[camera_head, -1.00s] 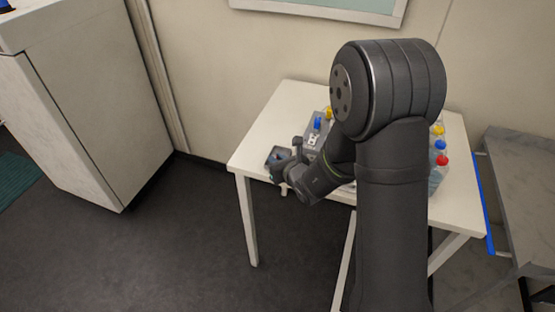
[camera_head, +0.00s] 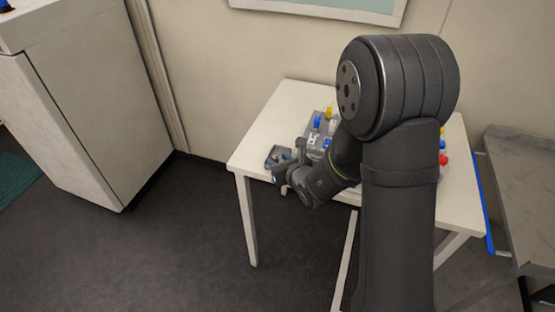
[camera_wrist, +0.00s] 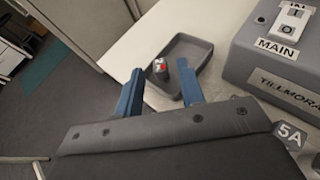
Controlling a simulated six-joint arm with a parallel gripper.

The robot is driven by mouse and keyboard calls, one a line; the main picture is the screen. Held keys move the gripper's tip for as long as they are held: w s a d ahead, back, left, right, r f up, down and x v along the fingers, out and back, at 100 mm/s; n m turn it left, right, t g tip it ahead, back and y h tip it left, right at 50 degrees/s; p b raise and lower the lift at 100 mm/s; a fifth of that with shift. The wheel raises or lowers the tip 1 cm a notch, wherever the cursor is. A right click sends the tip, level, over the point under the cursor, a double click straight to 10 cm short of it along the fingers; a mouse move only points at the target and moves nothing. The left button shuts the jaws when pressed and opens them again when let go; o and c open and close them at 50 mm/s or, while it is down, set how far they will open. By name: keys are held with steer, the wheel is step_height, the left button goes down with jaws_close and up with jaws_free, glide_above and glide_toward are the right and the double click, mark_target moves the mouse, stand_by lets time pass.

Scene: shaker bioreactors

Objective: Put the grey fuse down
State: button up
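A small grey fuse (camera_wrist: 160,66) with a red mark and a pale label lies in the shallow dark grey tray (camera_wrist: 203,45) in the wrist view. The tray stands on the white table (camera_head: 290,95). My gripper (camera_wrist: 160,72) is open. Its two blue fingers are on either side of the fuse in the picture, with gaps between fingers and fuse. In the head view my gripper (camera_head: 280,166) is at the tray near the table's left front edge, and the fuse is too small to make out. Another grey piece marked 5A (camera_wrist: 290,135) shows at the lower right.
A grey machine (camera_wrist: 268,68) with a MAIN switch stands just right of the tray. Bottles with coloured caps, one red (camera_head: 443,160), stand farther right, partly behind my arm. A white cabinet (camera_head: 85,90) is at the left, beyond open floor.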

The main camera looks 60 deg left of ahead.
steer(key=v, duration=1)
steer(key=x, duration=1.2)
steer(key=shift+f, duration=0.15)
steer(key=shift+r, duration=0.65)
steer(key=shift+d+r, duration=0.1)
steer(key=shift+r, duration=0.65)
steer(key=shift+f, duration=0.1)
